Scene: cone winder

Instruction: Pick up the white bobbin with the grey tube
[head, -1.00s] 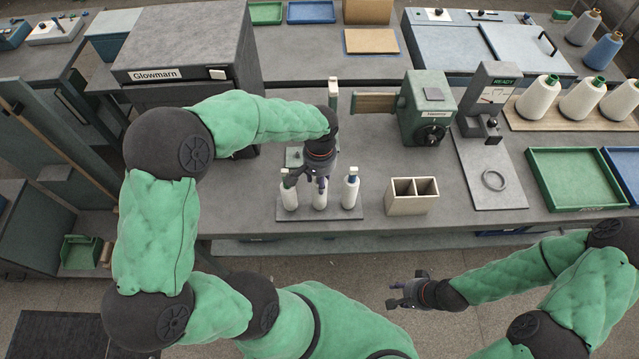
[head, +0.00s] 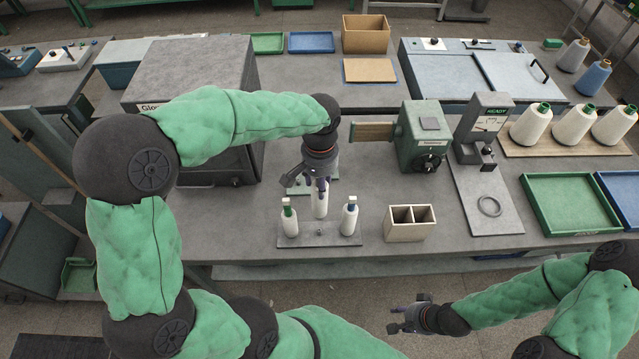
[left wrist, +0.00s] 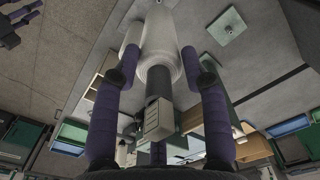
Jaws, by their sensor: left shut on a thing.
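The white bobbin with the grey tube (head: 320,203) is held upright by my left gripper (head: 319,184), just above the middle of the grey stand (head: 268,240). In the left wrist view the white bobbin (left wrist: 157,48) and its dark grey tube lie between the two purple fingers (left wrist: 161,68). A white bobbin with a green tube (head: 289,222) stands on the left of the stand. One with a blue tube (head: 349,219) stands on the right. My right gripper (head: 393,319) is open and empty, low in front of the bench.
A two-compartment beige box (head: 410,236) stands right of the stand. A green machine (head: 422,140) and a grey device with a display (head: 484,125) are behind it. A green tray (head: 570,231) is farther right. The dark Glowmarn cabinet (head: 196,90) stands behind at left.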

